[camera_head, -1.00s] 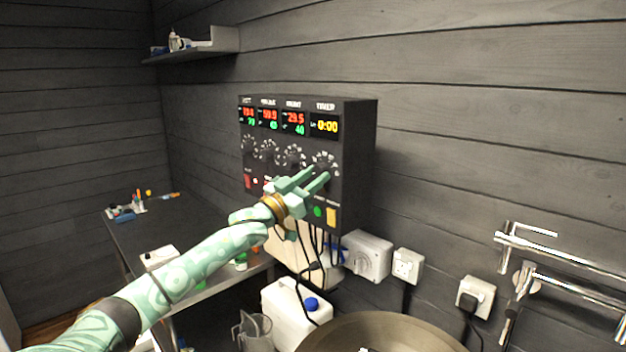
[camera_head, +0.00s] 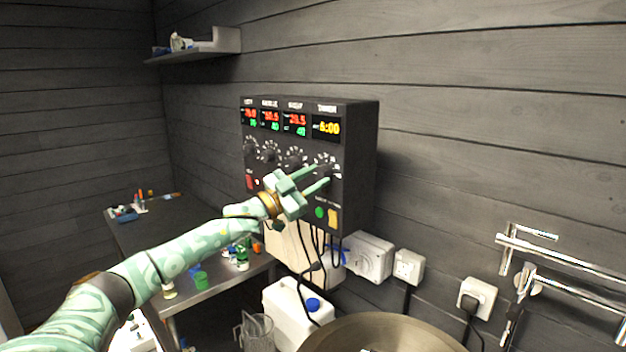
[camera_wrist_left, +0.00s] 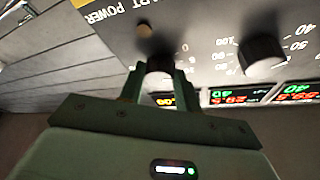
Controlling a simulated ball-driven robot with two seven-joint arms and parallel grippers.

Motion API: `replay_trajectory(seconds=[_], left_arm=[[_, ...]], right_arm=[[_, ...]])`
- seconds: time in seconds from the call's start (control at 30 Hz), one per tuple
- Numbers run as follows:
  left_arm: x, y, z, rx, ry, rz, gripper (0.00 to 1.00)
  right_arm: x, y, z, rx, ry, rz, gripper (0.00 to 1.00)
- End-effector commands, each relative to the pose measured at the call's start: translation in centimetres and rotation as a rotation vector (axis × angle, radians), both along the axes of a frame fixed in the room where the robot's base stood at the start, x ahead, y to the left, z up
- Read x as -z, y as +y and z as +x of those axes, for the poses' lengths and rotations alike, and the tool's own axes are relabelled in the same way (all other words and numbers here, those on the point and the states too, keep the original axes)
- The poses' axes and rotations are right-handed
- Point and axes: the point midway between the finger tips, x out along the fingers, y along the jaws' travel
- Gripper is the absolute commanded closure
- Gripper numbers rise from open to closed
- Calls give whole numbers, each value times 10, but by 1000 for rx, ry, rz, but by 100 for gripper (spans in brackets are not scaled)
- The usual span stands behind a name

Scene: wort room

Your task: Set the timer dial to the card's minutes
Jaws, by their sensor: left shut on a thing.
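The timer dial (camera_head: 326,163) is the rightmost dark knob on the black control box, below the yellow timer display (camera_head: 326,128). The display's first digit is too blurred to read; it ends in ":00". My left gripper (camera_head: 323,176) is at this dial, its fingers partly covering it. In the left wrist view the dark dial (camera_wrist_left: 159,69) sits between the fingertips of the shut left gripper (camera_wrist_left: 158,80). I cannot make out a card with minutes. My right gripper is not in view.
Other dark knobs (camera_head: 293,160) sit left of the timer dial, below red-and-green displays. A green button (camera_head: 320,212) and a yellow rectangle (camera_head: 333,217) are below it. Cables hang under the box. A white canister (camera_head: 290,312) and a round metal vessel (camera_head: 385,330) stand below.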

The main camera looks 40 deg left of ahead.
Motion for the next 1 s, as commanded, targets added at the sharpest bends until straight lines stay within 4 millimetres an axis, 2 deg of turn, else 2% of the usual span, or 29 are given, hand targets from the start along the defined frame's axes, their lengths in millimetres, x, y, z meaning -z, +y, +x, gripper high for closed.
replay_trajectory(seconds=[0.2,0.23,0.3,0.67,1.0], left_arm=[[0,0,0,0,-1,-1,90],[0,0,0,0,-1,-1,59],[0,0,0,0,-1,-1,45],[4,2,-4,0,2,-2,45],[23,14,-45,-1,7,0,45]], right_arm=[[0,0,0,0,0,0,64],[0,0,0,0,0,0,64],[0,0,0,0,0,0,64],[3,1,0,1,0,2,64],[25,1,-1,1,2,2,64]])
